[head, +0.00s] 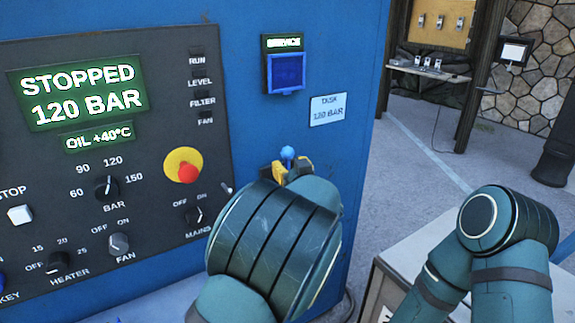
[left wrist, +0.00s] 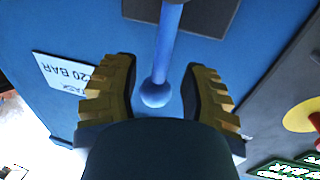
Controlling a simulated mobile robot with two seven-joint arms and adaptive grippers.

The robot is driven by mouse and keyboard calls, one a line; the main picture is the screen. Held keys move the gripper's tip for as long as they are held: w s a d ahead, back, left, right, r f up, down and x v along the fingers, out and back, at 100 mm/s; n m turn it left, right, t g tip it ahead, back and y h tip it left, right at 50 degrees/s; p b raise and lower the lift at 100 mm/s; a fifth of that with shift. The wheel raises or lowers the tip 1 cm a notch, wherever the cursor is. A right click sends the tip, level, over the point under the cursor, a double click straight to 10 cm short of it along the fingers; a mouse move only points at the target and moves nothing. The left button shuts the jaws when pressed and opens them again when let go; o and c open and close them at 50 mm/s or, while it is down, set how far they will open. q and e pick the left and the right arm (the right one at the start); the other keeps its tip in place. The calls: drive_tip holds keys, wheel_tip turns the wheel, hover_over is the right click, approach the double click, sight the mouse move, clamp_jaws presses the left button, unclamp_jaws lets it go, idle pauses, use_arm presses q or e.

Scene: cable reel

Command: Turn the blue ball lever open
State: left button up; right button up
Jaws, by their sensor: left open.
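The blue ball lever (head: 288,153) is on the blue cabinet, to the right of the control panel. Its ball and rod show large in the left wrist view (left wrist: 155,94), with the rod running up to a dark plate. My left gripper (head: 290,172) is at the lever. In the left wrist view its yellow and black fingers (left wrist: 160,78) are open, one on each side of the rod and ball, with gaps on both sides. The lower lever is hidden behind my left arm in the head view. My right gripper is out of view.
The control panel (head: 130,130) has knobs, a red button on a yellow disc (head: 184,165) and a display reading STOPPED 120 BAR. A blue service window (head: 286,73) and a task label (head: 328,109) are above the lever. Open floor (head: 408,150) lies right of the cabinet.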

use_arm(q)
drive_tip(key=shift+x, duration=0.95)
clamp_jaws()
drive_tip(key=shift+r, duration=0.1)
